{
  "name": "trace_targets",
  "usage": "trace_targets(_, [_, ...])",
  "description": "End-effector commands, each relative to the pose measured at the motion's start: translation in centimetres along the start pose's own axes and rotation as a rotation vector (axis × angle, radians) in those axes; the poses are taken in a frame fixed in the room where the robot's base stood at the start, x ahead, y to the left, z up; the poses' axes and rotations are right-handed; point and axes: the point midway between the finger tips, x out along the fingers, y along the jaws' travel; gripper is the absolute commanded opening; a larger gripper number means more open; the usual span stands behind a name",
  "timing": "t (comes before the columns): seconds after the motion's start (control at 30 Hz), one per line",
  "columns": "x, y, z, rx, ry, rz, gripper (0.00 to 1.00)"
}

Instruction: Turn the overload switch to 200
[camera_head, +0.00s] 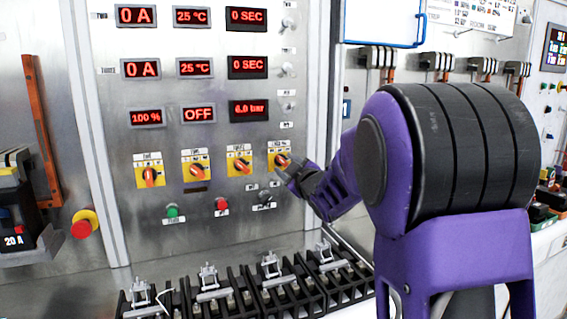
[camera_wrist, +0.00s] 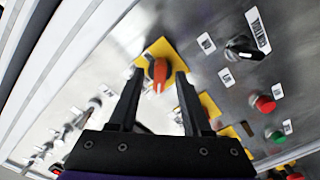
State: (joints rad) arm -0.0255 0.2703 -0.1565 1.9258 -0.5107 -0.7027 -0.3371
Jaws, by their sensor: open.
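The overload switch appears to be the rightmost of the rotary switches, an orange knob on a yellow plate (camera_head: 280,158); its label is too small to read surely. In the wrist view the orange knob (camera_wrist: 160,72) sits between my open fingertips, with its yellow plate behind. My gripper (camera_head: 288,170) is at the panel, at the lower right of this switch, and partly covers its plate in the head view. My gripper's two fingers (camera_wrist: 159,78) stand apart on either side of the knob. I cannot tell whether they touch it. The scale marks are not legible.
More yellow-plated switches (camera_head: 239,163) stand to the left. Below are a green button (camera_head: 172,211), a red button (camera_head: 221,204) and a black knob (camera_head: 265,198), which also shows in the wrist view (camera_wrist: 240,48). Black clamp fixtures (camera_head: 215,292) line the bench below.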

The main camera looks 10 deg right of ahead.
Motion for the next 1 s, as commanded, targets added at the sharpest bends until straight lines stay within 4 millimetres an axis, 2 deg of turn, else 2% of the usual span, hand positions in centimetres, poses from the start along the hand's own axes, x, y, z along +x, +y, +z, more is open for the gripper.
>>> trace_targets(0.27, [-0.01, 0.00, 0.04, 0.000, 0.000, 0.000, 0.49])
trace_targets(0.5, [-0.01, 0.00, 0.03, 0.000, 0.000, 0.000, 0.07])
trace_targets(0.57, [-0.01, 0.00, 0.02, 0.000, 0.000, 0.000, 0.00])
trace_targets(1.0, [-0.01, 0.03, 0.02, 0.023, 0.000, 0.001, 0.00])
